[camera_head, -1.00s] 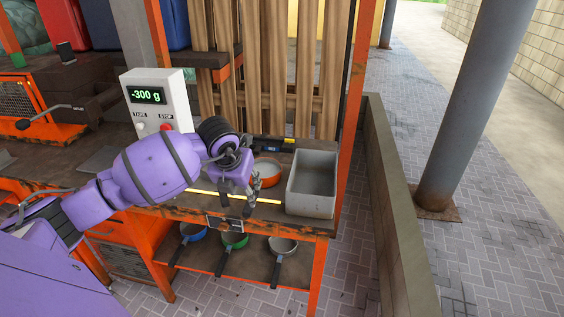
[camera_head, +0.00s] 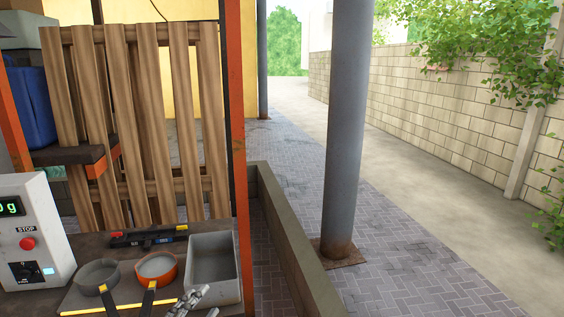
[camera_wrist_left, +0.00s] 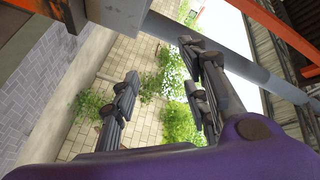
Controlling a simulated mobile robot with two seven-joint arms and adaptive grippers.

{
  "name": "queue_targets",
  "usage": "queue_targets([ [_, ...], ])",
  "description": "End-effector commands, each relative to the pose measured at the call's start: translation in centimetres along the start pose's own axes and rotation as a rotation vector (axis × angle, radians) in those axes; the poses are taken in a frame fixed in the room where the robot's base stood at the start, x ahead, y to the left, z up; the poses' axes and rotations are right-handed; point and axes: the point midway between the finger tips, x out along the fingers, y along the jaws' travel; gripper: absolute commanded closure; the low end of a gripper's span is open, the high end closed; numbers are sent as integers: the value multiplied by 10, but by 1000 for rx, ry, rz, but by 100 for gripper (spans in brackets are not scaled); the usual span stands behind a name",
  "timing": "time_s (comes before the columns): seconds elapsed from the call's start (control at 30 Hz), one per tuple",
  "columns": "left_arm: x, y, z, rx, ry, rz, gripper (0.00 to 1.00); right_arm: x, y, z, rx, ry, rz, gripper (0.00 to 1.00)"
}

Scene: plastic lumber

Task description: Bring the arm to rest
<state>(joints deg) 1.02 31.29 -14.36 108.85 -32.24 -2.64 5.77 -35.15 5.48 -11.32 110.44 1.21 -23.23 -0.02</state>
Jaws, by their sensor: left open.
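My left gripper (camera_head: 188,302) shows only as grey fingers at the bottom edge of the head view, in front of the grey bin's lower left corner. The rest of my left arm is out of the head view, apart from the purple wrist shell in the wrist view. My right gripper is not seen.
The bench holds a grey bin (camera_head: 213,258), an orange pan (camera_head: 157,270), a grey pan (camera_head: 97,278) and a white control box (camera_head: 32,232) with a red stop button. A wooden slat panel (camera_head: 138,120) stands behind. A round post (camera_head: 348,130) and open pavement lie right.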

Motion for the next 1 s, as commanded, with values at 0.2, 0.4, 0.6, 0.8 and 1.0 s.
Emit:
queue_targets([
  [0.2,-96,119,79,-488,-424,71,58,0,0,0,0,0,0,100],
  [0.4,-197,223,89,-860,-703,126,58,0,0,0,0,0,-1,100],
  [0.6,-270,273,80,-1005,-847,111,58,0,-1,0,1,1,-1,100],
  [0.8,-288,282,80,-1016,-880,114,58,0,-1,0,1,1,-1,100],
  [1.0,-288,282,80,-1016,-880,114,58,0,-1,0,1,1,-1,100],
])
